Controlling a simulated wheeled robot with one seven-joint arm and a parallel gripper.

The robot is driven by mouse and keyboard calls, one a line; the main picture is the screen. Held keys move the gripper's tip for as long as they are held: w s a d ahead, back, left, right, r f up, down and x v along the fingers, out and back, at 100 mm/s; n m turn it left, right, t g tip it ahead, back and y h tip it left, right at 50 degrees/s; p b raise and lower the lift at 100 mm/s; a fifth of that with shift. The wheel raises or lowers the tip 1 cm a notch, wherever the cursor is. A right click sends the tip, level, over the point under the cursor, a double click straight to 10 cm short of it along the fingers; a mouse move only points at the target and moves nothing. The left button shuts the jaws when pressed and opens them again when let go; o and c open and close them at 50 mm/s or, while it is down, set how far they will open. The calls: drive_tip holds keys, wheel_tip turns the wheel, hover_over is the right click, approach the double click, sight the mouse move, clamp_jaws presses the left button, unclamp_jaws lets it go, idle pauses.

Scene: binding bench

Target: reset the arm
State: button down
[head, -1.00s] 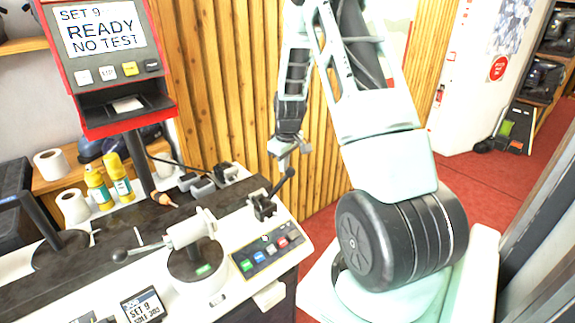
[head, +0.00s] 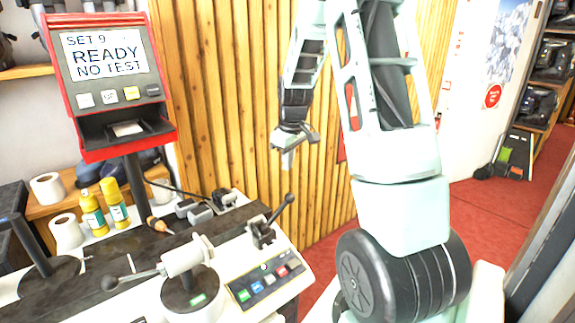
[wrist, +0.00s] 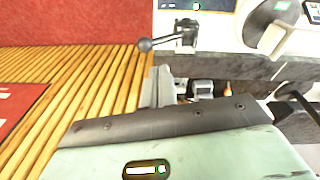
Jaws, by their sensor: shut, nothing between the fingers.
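My gripper (head: 288,158) hangs in the air in the head view, pointing down in front of the slatted wood wall. It is shut and holds nothing. It is apart from the bench, above and beyond its right end, near the lever clamp (head: 262,232). In the wrist view the shut fingers (wrist: 158,88) show in the middle, with the bench past them.
The bench carries a white crank device (head: 187,258), a button panel (head: 262,284) and a red test display (head: 108,75) reading "SET 9 READY NO TEST". Yellow-capped bottles (head: 115,205) stand at the left. The slatted wall (head: 225,100) is close behind my gripper.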

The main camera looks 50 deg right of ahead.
idle(0.3)
drive_tip(key=a+n+y+b, duration=0.2)
drive_tip(key=a+n, duration=0.2)
drive_tip(key=a, duration=2.5)
drive_tip(key=s+a+f+n+g+b, duration=0.1)
drive_tip(key=s+a+n, duration=0.2)
drive_tip(key=s+a, duration=1.4)
drive_tip(key=s, duration=0.3)
drive_tip(key=shift+s+a+n+g+h, duration=0.2)
drive_tip(key=shift+s+n+g+h, duration=0.1)
drive_tip(key=shift+s+n, duration=0.1)
